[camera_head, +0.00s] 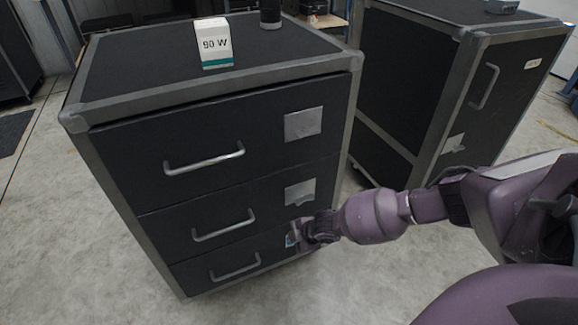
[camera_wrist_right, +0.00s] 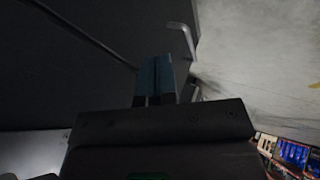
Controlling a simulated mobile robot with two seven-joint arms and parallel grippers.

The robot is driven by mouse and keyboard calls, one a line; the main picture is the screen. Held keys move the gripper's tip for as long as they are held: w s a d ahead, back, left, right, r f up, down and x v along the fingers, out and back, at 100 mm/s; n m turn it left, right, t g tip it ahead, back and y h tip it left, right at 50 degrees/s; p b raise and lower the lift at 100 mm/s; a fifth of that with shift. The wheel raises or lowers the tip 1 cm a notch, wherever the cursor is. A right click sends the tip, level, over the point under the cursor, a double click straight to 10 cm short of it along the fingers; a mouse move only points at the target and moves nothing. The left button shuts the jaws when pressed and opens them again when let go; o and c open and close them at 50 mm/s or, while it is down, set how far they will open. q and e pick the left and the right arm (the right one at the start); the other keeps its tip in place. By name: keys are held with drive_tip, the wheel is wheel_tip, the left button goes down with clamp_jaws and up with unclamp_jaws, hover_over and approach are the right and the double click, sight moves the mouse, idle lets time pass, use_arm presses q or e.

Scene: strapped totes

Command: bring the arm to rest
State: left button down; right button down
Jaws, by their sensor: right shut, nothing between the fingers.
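My right arm (camera_head: 375,214) comes in from the right in the head view and reaches to the front of a black drawer cabinet (camera_head: 150,118) with grey edges. My right gripper (camera_head: 292,236) is at the right side of the bottom drawer front, below the middle drawer's silver patch. In the right wrist view its two blue fingers (camera_wrist_right: 154,78) lie together, shut with nothing between them. I cannot tell whether they touch the cabinet. The left gripper is in neither view.
The cabinet has three drawers with metal handles (camera_head: 205,160), all looking shut. A second black cabinet (camera_head: 400,90) stands to the right. Grey floor (camera_head: 60,240) is clear at the left.

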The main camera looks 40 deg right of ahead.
use_arm(q)
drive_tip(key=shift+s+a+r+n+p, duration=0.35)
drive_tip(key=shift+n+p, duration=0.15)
drive_tip(key=shift+p, duration=0.75)
use_arm(e)
drive_tip(key=v, duration=0.7)
drive_tip(key=shift+s+r, duration=0.15)
drive_tip(key=shift+r, duration=0.05)
drive_tip(key=shift+d+f, duration=0.1)
